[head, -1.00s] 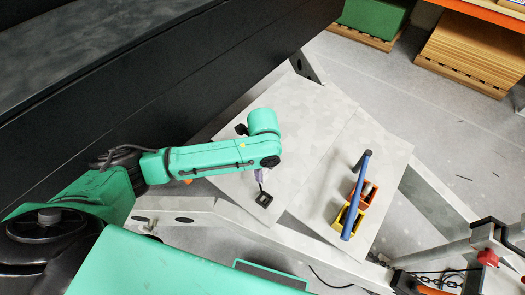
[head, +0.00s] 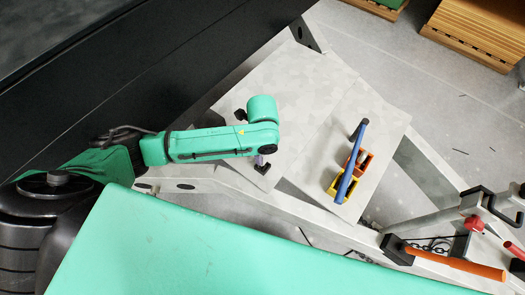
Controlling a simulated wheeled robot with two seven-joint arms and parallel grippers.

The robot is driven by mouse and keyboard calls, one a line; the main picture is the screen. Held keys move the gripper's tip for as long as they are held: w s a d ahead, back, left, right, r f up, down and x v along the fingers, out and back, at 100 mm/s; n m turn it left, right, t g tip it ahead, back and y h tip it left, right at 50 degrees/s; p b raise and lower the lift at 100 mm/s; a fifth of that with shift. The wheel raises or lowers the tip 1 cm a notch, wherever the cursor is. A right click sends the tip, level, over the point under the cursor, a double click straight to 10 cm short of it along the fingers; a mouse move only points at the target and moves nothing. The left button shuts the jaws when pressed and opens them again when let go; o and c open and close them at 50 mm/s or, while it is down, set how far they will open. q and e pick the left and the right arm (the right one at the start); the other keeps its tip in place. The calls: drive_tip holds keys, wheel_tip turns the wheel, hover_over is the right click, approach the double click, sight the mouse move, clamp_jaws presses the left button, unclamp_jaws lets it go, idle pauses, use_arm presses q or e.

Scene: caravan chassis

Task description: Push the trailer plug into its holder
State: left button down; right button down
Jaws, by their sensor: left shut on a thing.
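My left gripper (head: 262,159) points down over the pale plate of the chassis, at the end of my green arm. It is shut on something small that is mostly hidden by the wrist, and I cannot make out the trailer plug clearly. A small black square part (head: 263,168), which looks like the holder, shows right under the fingers at the plate's front edge. From this angle I cannot tell whether what I hold touches it or is in it. My right gripper is not in view.
A tool carrier with a blue handle (head: 351,165) and yellow and orange bins stands on the plate to the right. An orange lever (head: 455,262) and a chain lie on the drawbar at lower right. The black caravan body (head: 130,90) rises at left. Wooden pallets stand at upper right.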

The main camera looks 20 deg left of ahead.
use_arm(q)
wheel_tip(320, 180, down, 2)
drive_tip(key=shift+f+b, duration=0.1)
drive_tip(key=shift+b, duration=0.25)
drive_tip(key=shift+r+p, duration=0.2)
drive_tip(key=shift+p, duration=0.2)
drive_tip(key=shift+f, duration=0.1)
idle(0.5)
